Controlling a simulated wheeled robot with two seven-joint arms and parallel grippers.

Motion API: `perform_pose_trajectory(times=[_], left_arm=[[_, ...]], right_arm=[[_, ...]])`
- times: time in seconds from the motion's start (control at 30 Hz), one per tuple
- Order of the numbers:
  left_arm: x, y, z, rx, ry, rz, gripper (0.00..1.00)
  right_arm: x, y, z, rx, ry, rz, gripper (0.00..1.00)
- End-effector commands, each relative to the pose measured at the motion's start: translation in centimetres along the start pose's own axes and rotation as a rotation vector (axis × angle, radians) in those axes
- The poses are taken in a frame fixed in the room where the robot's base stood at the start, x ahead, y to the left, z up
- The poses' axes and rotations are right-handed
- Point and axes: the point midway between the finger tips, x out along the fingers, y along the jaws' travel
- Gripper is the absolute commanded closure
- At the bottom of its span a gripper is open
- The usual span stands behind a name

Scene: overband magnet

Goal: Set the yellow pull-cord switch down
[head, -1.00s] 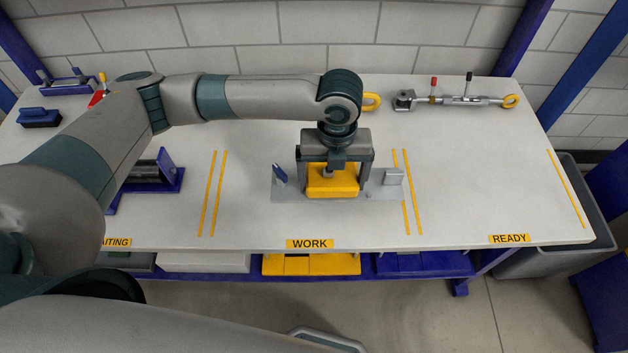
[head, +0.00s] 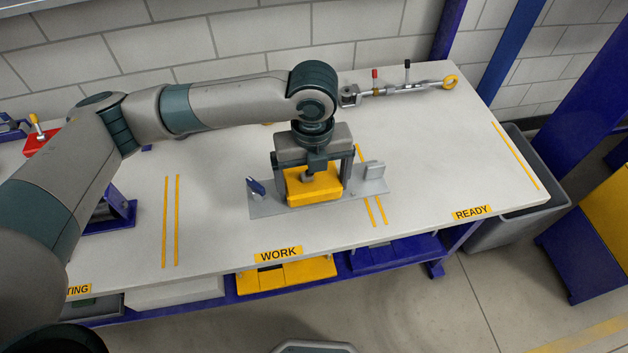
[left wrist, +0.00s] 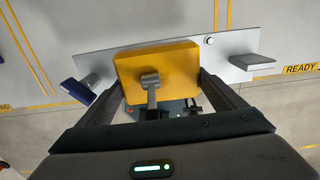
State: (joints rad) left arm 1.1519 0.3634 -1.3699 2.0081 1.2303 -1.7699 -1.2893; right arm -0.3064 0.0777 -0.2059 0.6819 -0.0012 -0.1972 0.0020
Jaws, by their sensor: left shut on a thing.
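The yellow pull-cord switch (head: 313,186) is a yellow box at the WORK section of the table. It also shows in the left wrist view (left wrist: 158,65), with a grey lever on its face. My left gripper (head: 314,180) comes from above and is shut on the switch, one finger at each side. The switch is over a grey metal plate (head: 268,208) with a blue clamp at its left end and a grey block at its right end. I cannot tell whether the switch touches the plate. My right gripper is not in view.
A turnbuckle-like rod (head: 410,88) with a yellow eye lies at the back right. A blue stand (head: 122,208) and a red object (head: 40,142) are at the left. The READY section (head: 455,185) is clear at the front. A grey bin (head: 510,205) stands beyond the right edge.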

Motion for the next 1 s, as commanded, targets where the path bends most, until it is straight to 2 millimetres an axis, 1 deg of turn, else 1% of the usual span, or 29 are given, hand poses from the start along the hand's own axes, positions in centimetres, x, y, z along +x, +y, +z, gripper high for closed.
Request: perform_pose_trajectory(times=[0.17, 0.27, 0.43, 0.67, 1.0], left_arm=[[-0.1, 0.2, 0.1, -0.024, -0.001, -0.001, 0.49], [-0.2, 0.5, 0.3, -0.074, -0.002, 0.000, 0.49], [-0.6, 1.6, 0.8, -0.244, -0.005, 0.001, 0.49], [-1.3, 4.1, 1.6, -0.619, -0.010, 0.002, 0.49], [-2.6, 8.0, 2.6, -1.246, -0.015, 0.000, 0.49]], right_arm=[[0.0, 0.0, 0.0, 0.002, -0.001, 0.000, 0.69], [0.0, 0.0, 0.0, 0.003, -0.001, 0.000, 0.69], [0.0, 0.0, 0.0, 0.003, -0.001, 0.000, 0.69], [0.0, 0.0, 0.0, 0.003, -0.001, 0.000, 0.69], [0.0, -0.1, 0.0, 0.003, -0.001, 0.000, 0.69]])
